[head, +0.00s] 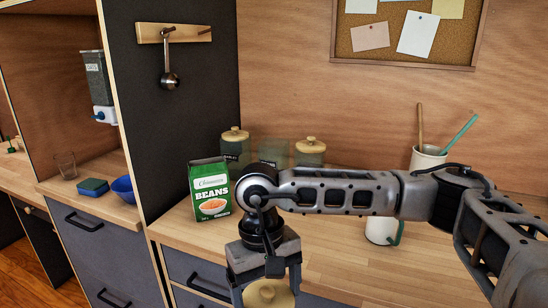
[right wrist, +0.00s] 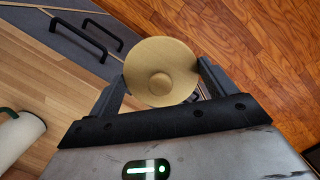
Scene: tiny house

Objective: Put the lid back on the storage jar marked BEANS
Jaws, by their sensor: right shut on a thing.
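My right gripper (head: 266,288) is shut on a round pale wooden lid (head: 269,297), low in front of the counter's front edge. In the right wrist view the lid (right wrist: 161,73), with its round knob, sits between the two fingers (right wrist: 162,84). At the back of the counter, a glass jar (head: 273,150) without a lid stands between two lidded jars, one at left (head: 235,145) and one at right (head: 310,153). My arm covers the lower parts of the middle and right jars. I cannot read the middle jar's label. My left gripper is not in view.
A green BEANS packet (head: 209,189) stands on the counter (head: 335,250) left of my wrist. A utensil crock (head: 428,157) and a white mug with a green handle (head: 380,231) stand at right. A dark partition (head: 170,110) rises at left. Drawer handles (head: 207,285) project below the counter.

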